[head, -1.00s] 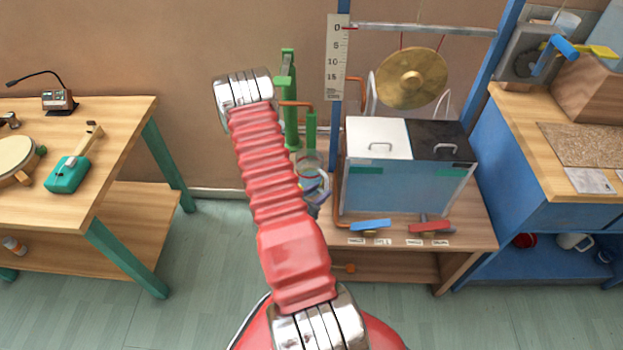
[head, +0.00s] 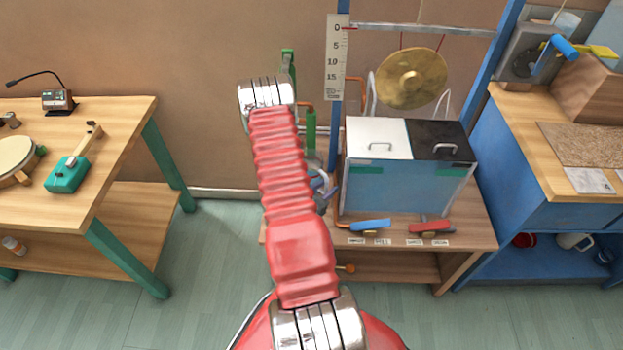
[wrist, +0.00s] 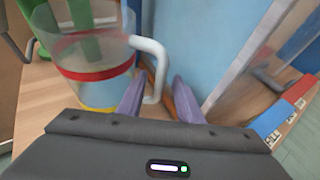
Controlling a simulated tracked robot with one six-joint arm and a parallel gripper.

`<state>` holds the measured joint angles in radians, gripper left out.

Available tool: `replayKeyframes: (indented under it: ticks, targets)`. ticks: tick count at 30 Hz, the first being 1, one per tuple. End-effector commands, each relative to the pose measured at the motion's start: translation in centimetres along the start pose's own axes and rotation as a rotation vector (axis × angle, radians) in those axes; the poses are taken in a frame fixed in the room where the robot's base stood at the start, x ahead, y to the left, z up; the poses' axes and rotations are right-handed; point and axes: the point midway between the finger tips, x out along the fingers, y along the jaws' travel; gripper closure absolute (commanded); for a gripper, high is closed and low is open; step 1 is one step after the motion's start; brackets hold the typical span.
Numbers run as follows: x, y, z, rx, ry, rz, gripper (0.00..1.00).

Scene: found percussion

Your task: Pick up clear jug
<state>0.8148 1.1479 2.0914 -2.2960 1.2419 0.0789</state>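The clear jug (wrist: 95,60) stands at the left of the wrist view, upright on the wooden bench, with a red band, a yellow band lower down and a white handle (wrist: 152,50). My gripper (wrist: 157,84) has its two purple fingers spread apart. The lower part of the handle shows between them, and I see no finger pressed on it. In the head view my arm hides most of the jug, and only a bit of the purple fingers (head: 320,186) shows beside the arm.
A blue water tank (head: 405,190) with a white lid and a black lid stands close right of the jug. A green pump (head: 310,130) stands behind. A gong (head: 411,78) hangs above.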

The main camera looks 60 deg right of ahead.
Motion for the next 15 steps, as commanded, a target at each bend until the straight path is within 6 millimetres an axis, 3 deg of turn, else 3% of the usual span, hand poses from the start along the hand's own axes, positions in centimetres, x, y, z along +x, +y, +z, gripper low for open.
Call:
replayKeyframes:
  ticks: [6,15]
  targets:
    - [-0.02,0.01,0.00,0.000,0.000,0.000,0.67]
    - [-0.02,0.01,0.01,0.000,0.000,0.000,0.88]
